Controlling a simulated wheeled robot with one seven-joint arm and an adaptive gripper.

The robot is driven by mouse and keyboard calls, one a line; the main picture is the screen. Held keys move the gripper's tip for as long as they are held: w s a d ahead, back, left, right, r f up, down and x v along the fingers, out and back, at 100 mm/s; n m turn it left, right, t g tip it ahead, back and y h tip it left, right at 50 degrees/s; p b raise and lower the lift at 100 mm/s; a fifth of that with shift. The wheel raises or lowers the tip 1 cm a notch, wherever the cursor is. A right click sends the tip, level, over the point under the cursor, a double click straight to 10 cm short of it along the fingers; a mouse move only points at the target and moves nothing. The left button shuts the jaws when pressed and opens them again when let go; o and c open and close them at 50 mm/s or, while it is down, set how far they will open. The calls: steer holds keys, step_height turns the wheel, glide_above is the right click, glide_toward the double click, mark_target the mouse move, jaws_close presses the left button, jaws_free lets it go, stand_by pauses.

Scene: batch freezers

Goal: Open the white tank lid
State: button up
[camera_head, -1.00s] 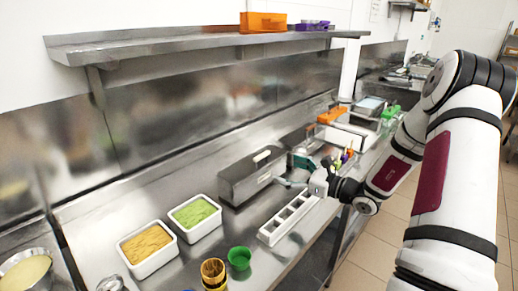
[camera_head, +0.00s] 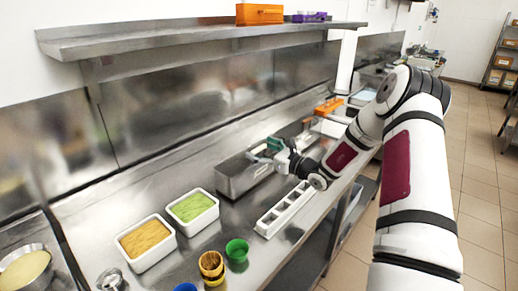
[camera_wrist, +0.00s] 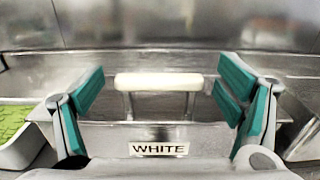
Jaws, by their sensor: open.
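The metal tank labelled WHITE shows in the wrist view, with its label (camera_wrist: 158,149) on the front face. Its lid carries a pale bar handle (camera_wrist: 158,82) on two posts. In the head view the tank (camera_head: 238,184) stands on the steel counter, its top partly hidden by my gripper (camera_head: 264,149). In the wrist view my gripper (camera_wrist: 163,90) is open, one teal finger on each side of the handle, with gaps at both ends. The fingers do not visibly touch it. The lid looks seated on the tank.
A green-filled tub (camera_head: 193,207) and an orange-filled tub (camera_head: 147,243) stand left of the tank. A white slotted holder (camera_head: 284,208) lies in front of it. A green cup (camera_head: 237,250) stands nearer. A steel shelf (camera_head: 200,39) overhangs the back.

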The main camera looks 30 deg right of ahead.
steer(key=shift+w+a, duration=0.25)
steer(key=shift+w, duration=0.25)
steer(key=c, duration=1.7)
